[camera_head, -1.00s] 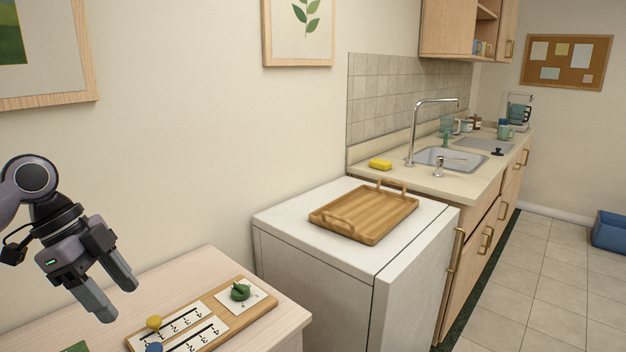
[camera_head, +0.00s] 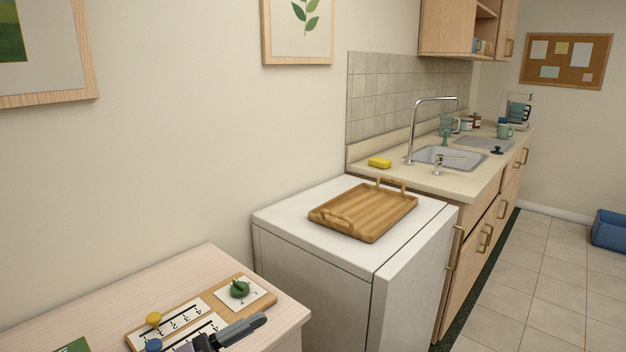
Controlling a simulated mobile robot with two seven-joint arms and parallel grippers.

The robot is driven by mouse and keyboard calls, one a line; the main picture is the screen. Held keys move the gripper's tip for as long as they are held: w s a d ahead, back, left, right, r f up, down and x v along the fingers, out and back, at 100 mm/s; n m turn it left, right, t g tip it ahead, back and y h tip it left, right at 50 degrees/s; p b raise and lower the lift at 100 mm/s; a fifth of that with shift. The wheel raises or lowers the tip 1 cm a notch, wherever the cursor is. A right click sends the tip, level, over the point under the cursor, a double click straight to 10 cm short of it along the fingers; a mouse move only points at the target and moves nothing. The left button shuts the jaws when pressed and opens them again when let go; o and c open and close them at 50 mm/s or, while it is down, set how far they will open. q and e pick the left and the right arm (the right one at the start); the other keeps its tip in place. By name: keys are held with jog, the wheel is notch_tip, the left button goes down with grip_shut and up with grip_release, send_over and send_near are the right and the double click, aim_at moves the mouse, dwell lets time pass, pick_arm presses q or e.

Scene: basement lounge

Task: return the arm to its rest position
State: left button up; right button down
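My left gripper (camera_head: 250,328) shows only in part at the bottom edge of the head view, low and left of centre. Its dark grey fingers point right, over or in front of the near edge of a wooden board (camera_head: 262,305). The fingers overlap from this side, so their opening cannot be told, and nothing is seen held. The rest of the arm is cut off below the frame. My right gripper is not in view.
The board, with a green knob (camera_head: 240,289), a yellow knob (camera_head: 153,319) and a blue knob (camera_head: 153,345), lies on a pale wooden table (camera_head: 175,279). A white appliance (camera_head: 310,261) carries a wooden tray (camera_head: 362,215). Open tiled floor (camera_head: 530,290) is at right.

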pick_arm(q)
jog(key=s+a+f+n+y, duration=0.4)
jog(key=s+f+y, duration=0.1)
jog(key=f, duration=0.4)
jog(key=s+a+f+n+y, duration=0.4)
jog(key=s+f+n+y, duration=0.1)
jog(key=f, duration=0.4)
jog(key=s+a+f+n+y, duration=0.4)
jog(key=s+f+y, duration=0.2)
jog(key=f, duration=0.4)
jog(key=shift+a+n+t+y, duration=0.2)
jog(key=shift+n+t+y, duration=0.1)
jog(key=shift+n+y, duration=0.1)
jog(key=shift+r, duration=0.1)
dwell(1.1)
